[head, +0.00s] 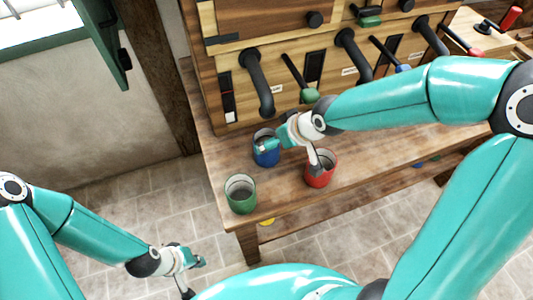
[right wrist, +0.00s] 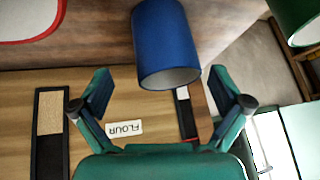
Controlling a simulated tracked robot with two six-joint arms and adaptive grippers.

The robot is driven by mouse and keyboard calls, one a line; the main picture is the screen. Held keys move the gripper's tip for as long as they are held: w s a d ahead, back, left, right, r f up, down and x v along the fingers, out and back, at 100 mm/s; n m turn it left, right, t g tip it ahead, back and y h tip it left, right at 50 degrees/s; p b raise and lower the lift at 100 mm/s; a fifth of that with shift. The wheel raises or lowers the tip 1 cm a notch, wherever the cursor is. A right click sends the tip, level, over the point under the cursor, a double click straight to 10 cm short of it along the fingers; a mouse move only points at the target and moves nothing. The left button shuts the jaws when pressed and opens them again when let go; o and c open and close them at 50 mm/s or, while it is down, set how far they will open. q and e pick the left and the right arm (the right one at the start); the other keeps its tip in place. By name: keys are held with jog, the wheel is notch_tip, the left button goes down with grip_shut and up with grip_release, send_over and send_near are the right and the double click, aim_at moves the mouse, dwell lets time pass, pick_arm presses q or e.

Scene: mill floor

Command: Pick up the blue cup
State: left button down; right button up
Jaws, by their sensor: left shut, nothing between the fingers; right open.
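The blue cup (head: 262,156) stands upright on the wooden bench, partly hidden by a finger of my right gripper (head: 292,152). In the right wrist view the blue cup (right wrist: 167,40) lies in line with the gap between the open fingers (right wrist: 161,82), and nothing is gripped. A red cup (head: 321,178) stands to its right, with my other right finger in front of its rim. A green cup (head: 241,196) stands nearer the bench's front left corner. My left gripper (head: 194,277) is shut and empty, low over the floor, away from the bench.
The wooden bench (head: 215,150) carries a cabinet (head: 285,75) with dark curved handles and levers behind the cups. The red cup (right wrist: 30,18) and green cup (right wrist: 300,20) flank the blue one in the right wrist view. A yellow object (head: 267,221) shows below the bench edge.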

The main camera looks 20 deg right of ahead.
jog(key=b+x, duration=0.1)
jog(key=x, duration=0.2)
jog(key=b+x, duration=0.2)
jog(key=x, duration=0.1)
jog(key=shift+w+a+f, duration=0.2)
jog(key=shift+w+a, duration=0.05)
jog(key=shift+a, duration=0.05)
jog(key=shift+c, duration=0.2)
jog(key=shift+s, duration=0.1)
jog(key=c, duration=1.2)
